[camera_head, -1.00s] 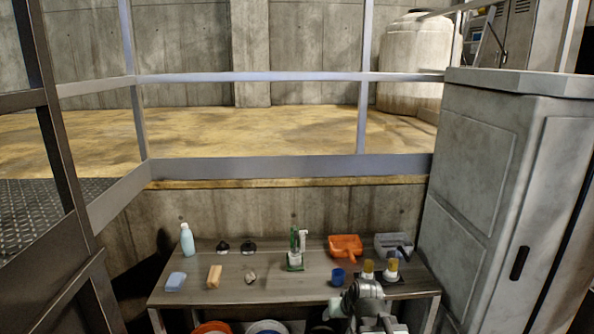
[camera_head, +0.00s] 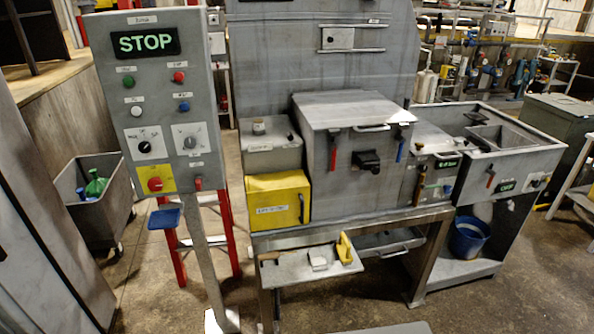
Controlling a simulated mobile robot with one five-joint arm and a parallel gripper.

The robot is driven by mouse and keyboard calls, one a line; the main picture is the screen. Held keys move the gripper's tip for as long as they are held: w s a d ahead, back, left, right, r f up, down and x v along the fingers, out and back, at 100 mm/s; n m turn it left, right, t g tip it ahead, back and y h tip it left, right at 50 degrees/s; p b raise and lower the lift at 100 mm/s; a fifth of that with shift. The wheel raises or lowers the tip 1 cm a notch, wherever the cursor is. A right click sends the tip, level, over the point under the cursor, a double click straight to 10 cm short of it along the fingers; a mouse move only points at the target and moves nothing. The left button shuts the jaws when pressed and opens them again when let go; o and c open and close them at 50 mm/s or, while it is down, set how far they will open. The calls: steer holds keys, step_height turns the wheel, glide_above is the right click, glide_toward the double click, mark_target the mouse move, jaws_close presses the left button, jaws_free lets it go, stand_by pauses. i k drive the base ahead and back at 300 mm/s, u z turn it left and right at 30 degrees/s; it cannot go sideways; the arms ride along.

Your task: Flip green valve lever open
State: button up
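I cannot make out a green valve lever in the head view. My gripper is not in view.
A grey control panel (camera_head: 160,105) with a lit STOP sign stands on a post at left, a red ladder (camera_head: 232,230) behind it. A yellow box (camera_head: 277,200) sits on the bench. A blue bucket (camera_head: 468,238) stands under the sink. Floor at right is open.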

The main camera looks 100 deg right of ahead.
mark_target(422, 187)
steer(key=z, duration=1.65)
steer(key=k, duration=0.85)
steer(key=z, duration=1.4)
